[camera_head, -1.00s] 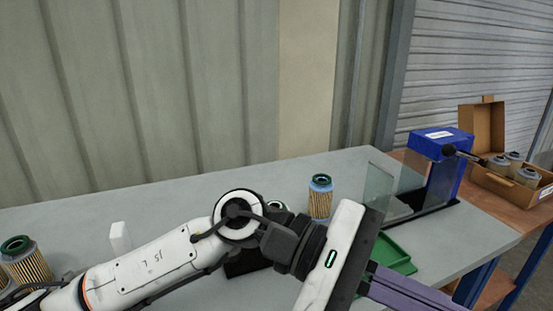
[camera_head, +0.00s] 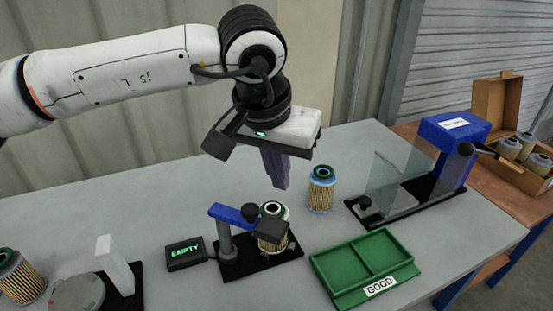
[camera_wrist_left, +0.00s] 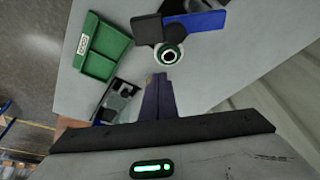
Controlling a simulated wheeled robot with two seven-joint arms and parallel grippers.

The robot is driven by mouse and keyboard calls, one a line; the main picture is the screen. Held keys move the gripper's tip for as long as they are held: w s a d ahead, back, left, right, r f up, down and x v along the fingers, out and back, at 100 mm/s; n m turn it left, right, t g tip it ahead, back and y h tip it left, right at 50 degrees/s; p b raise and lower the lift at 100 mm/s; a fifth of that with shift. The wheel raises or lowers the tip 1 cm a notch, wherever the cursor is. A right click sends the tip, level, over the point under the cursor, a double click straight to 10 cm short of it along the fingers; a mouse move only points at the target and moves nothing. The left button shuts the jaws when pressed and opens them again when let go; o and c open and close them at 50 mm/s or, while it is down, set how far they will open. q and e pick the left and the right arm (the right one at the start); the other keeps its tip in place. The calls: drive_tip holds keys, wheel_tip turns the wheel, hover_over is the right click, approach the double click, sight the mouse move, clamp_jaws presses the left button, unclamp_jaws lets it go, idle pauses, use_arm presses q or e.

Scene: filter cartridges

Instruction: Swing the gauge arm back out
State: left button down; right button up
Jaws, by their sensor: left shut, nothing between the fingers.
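The gauge stands mid-table on a black base (camera_head: 236,268), with a grey post (camera_head: 225,243) and a blue gauge arm (camera_head: 233,213) ending in a dark block (camera_head: 270,231). The arm reaches over a filter cartridge (camera_head: 273,212), whose green-and-white top shows beside the arm. In the left wrist view the blue arm (camera_wrist_left: 207,22), dark block (camera_wrist_left: 146,29) and cartridge (camera_wrist_left: 170,57) lie beyond the fingertips. My left gripper (camera_head: 281,186) is shut and empty, pointing down above and behind the gauge, apart from it. My right gripper is not in view.
A display (camera_head: 185,254) reads EMPTY. A green tray (camera_head: 322,270) labelled GOOD lies right of the gauge. Another cartridge (camera_head: 321,190) stands behind the tray. A blue machine (camera_head: 452,150) with clear panels is at right. A white block (camera_head: 114,266) stands at left.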

sight(246, 216)
use_arm(q)
drive_tip(key=x, duration=0.4)
drive_tip(key=shift+s+a+f+p, duration=0.1)
drive_tip(key=shift+s+a+p, duration=0.25)
drive_tip(key=shift+s, duration=0.5)
drive_tip(key=shift+s+a+p, duration=0.35)
drive_tip(key=shift+s+a, duration=0.05)
drive_tip(key=shift+s, duration=0.5)
